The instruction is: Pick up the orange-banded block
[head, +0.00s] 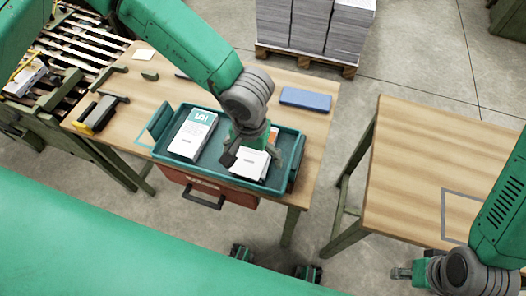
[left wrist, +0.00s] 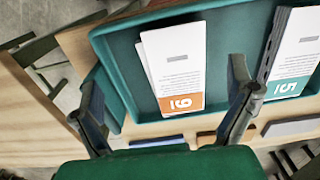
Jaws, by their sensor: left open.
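The orange-banded block (head: 250,166) is a white stack of printed sheets with an orange band at one end. It lies in the right part of the teal tray (head: 215,175), partly hidden under my left gripper (head: 248,157). In the left wrist view the block (left wrist: 175,65) shows its orange end towards my gripper (left wrist: 165,112). The open fingers stand on either side of that end, with nothing between them gripped. A teal-banded block (head: 194,135) lies in the left part of the tray and also shows in the left wrist view (left wrist: 294,55). My right gripper (head: 400,272) is at the lower right.
The tray stands on a wooden table (head: 312,125) above a red drawer (head: 190,186). A blue object (head: 305,99) lies behind the tray, and tools (head: 97,113) lie to the left. A second wooden table (head: 420,160) at right looks mostly clear. Stacked paper (head: 315,25) stands behind.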

